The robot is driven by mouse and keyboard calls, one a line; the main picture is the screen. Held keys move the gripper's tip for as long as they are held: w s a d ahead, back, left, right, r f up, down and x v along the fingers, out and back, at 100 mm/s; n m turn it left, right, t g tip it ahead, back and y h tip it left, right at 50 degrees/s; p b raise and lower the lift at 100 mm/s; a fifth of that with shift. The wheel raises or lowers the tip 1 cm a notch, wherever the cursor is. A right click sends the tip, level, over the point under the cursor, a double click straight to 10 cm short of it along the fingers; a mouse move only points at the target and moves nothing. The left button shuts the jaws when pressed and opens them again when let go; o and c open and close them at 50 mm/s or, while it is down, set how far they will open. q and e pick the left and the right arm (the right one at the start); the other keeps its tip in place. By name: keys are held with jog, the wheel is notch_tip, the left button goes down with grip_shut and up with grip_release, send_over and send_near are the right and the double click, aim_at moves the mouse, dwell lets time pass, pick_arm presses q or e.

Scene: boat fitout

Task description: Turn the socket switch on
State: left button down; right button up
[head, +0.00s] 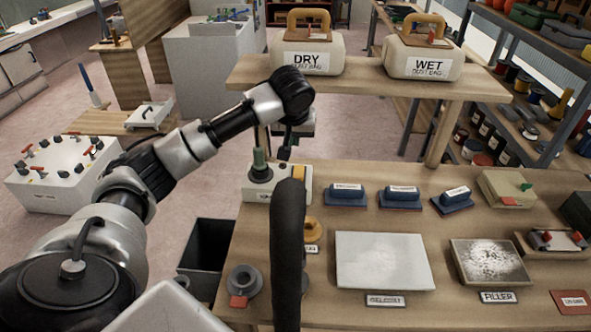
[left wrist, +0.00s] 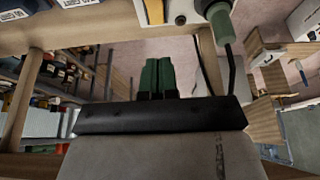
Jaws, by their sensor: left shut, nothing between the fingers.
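The socket box (head: 255,195) is a small white block at the back left corner of the wooden bench, with a grey-green plug (head: 260,160) standing in its top. An orange-yellow patch (head: 299,173) on its right may be the switch; its on or off position cannot be told. In the left wrist view the plug (left wrist: 222,22) and the yellow patch (left wrist: 155,11) show at the top edge. My left gripper (head: 285,152) is above and behind the box, apart from the patch. Its green fingers (left wrist: 157,78) are together and empty. My right gripper is out of view.
A dark upright curved shape (head: 288,255) hides part of the bench just in front of the box. A raised shelf (head: 370,82) with DRY and WET containers stands behind. Blue sanding blocks (head: 345,197) and a white panel (head: 384,262) lie to the right.

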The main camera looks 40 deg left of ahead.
pick_arm(q)
jog(key=p, duration=0.1)
send_over(296, 176)
jog(key=s, duration=0.1)
jog(key=f, duration=0.5)
jog(key=shift+s+d+f, duration=0.1)
jog(key=shift+d+f, duration=0.15)
jog(key=shift+f, duration=0.15)
jog(key=x, duration=0.3)
jog(key=shift+f+p, duration=0.25)
jog(key=shift+p, duration=0.1)
jog(key=f, duration=0.2)
jog(key=s+f+p, duration=0.1)
jog(key=shift+d, duration=0.3)
jog(key=shift+s+f, duration=0.15)
jog(key=shift+f, duration=0.1)
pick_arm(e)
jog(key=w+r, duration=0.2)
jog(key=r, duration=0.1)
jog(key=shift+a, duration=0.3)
pick_arm(q)
jog(key=shift+d, duration=0.1)
